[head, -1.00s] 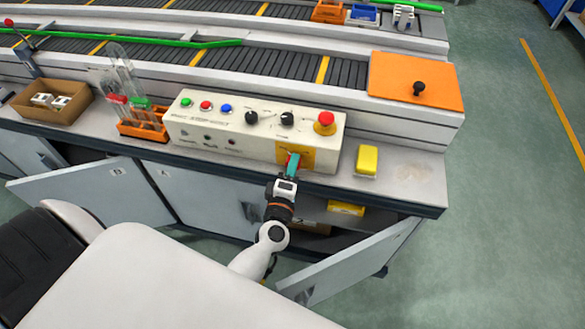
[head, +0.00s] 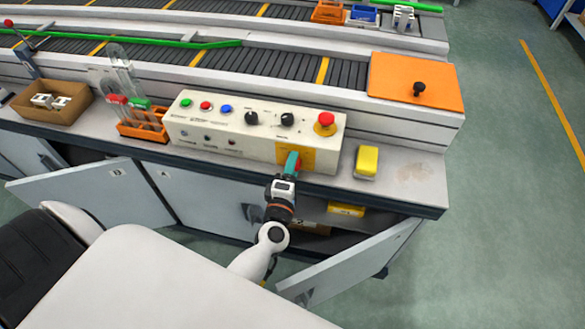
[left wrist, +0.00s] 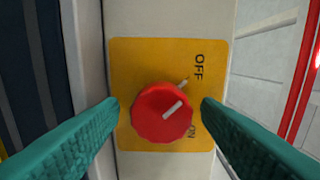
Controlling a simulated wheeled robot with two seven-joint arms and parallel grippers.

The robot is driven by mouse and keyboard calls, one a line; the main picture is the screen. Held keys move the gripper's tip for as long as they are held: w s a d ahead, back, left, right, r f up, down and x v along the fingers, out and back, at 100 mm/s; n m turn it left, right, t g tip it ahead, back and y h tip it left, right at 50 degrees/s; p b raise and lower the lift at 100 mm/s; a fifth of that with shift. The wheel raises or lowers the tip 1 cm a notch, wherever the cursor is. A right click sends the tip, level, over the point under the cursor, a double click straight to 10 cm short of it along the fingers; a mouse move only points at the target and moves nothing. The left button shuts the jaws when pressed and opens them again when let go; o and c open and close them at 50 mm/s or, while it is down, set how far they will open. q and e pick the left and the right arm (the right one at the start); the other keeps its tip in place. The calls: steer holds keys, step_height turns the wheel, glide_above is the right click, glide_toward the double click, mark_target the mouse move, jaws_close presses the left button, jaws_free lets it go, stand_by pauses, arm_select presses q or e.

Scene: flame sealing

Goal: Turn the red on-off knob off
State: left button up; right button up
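The red on-off knob (left wrist: 162,113) sits on a yellow plate (left wrist: 135,58) marked OFF and ON. In the left wrist view OFF is above right of the knob and ON is below right. The knob's white mark points diagonally up and right, between the two words. My left gripper (left wrist: 160,105) is open, with one teal finger on each side of the knob and narrow gaps visible. In the head view the left gripper (head: 290,163) is at the yellow plate (head: 310,156) on the front of the white control box (head: 220,138), mostly hiding the knob. My right gripper is not in view.
The box top carries a red emergency button (head: 325,119), black dials (head: 287,119) and coloured buttons. A yellow block (head: 366,161) lies to its right, an orange tube rack (head: 143,127) to its left. An open cabinet door (head: 350,265) stands below.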

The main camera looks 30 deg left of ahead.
arm_select(q)
steer(key=b+v, duration=0.1)
steer(key=v, duration=1.1)
steer(key=shift+b, duration=0.4)
